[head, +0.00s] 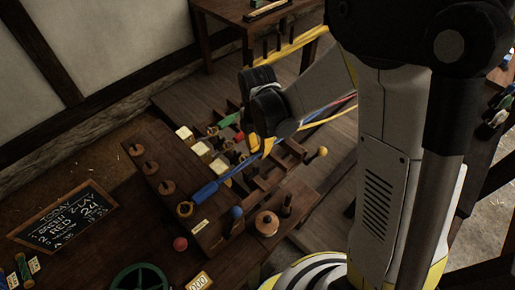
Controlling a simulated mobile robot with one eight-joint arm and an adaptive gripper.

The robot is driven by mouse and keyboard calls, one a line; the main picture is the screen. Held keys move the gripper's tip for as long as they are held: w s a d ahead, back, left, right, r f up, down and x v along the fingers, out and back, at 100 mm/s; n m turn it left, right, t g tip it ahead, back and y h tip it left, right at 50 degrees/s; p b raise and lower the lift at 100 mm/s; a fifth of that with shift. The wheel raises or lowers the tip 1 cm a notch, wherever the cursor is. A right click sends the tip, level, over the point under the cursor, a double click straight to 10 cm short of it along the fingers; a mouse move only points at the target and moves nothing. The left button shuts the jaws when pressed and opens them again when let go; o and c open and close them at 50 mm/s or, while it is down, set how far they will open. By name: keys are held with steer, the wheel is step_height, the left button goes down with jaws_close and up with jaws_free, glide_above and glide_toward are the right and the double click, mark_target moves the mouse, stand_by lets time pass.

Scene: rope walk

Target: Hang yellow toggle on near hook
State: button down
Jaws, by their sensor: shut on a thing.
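My gripper (262,108) is in the middle of the head view, above the dark wooden rack. More yellow and blue strands pass behind my gripper and arm. I cannot pick out the yellow toggle or the near hook with certainty.
A wooden rack (198,226) with coloured pieces stands below my gripper. A red ball (180,244), a chalkboard (64,217) and a green wheel (140,280) are at lower left. A wooden table (228,10) stands behind.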

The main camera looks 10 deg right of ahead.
steer(key=shift+f, duration=0.1)
stand_by(0.6)
steer(key=c, duration=1.2)
jaws_free()
steer(key=shift+r+p, duration=2.65)
steer(key=shift+r, duration=1.45)
